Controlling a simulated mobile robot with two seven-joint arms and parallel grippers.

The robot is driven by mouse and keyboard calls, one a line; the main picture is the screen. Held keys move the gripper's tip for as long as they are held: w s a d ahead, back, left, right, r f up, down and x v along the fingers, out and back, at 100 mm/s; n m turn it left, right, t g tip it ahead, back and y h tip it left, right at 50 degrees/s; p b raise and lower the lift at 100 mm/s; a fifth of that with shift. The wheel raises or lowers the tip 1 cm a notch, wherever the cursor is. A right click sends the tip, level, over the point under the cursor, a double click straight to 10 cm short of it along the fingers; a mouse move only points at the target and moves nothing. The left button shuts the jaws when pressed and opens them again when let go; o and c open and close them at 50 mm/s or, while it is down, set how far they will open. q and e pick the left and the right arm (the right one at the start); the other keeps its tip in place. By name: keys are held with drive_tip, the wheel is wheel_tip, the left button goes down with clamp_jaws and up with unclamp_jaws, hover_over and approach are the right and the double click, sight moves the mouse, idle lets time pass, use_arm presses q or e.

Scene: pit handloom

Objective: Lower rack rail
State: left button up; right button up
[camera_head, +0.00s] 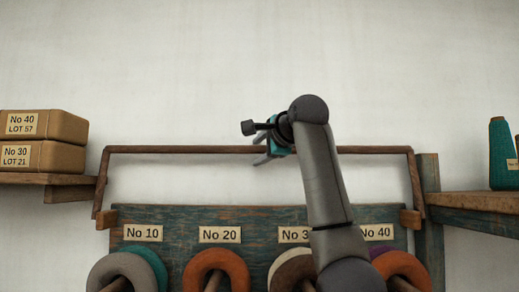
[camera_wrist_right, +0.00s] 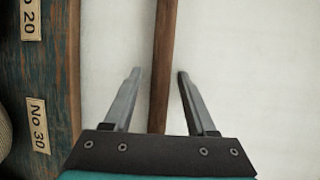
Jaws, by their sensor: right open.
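The rack rail (camera_head: 190,149) is a thin brown wooden bar, level and raised above the rack board (camera_head: 180,214), with a side arm at each end. My right gripper (camera_head: 259,150) reaches the rail near its middle. In the right wrist view the rail (camera_wrist_right: 164,60) runs between the two open fingers of my right gripper (camera_wrist_right: 158,75), with a gap to each finger. My right arm hides part of the board and its No 30 label. My left gripper is not in view.
Rings of yarn (camera_head: 217,270) hang on pegs below the labels. Wrapped boxes (camera_head: 42,126) stand on the left shelf (camera_head: 65,180). A teal cone (camera_head: 502,155) stands on the right shelf (camera_head: 470,203). The wall above the rail is clear.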

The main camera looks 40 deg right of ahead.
clamp_jaws()
idle(1.3)
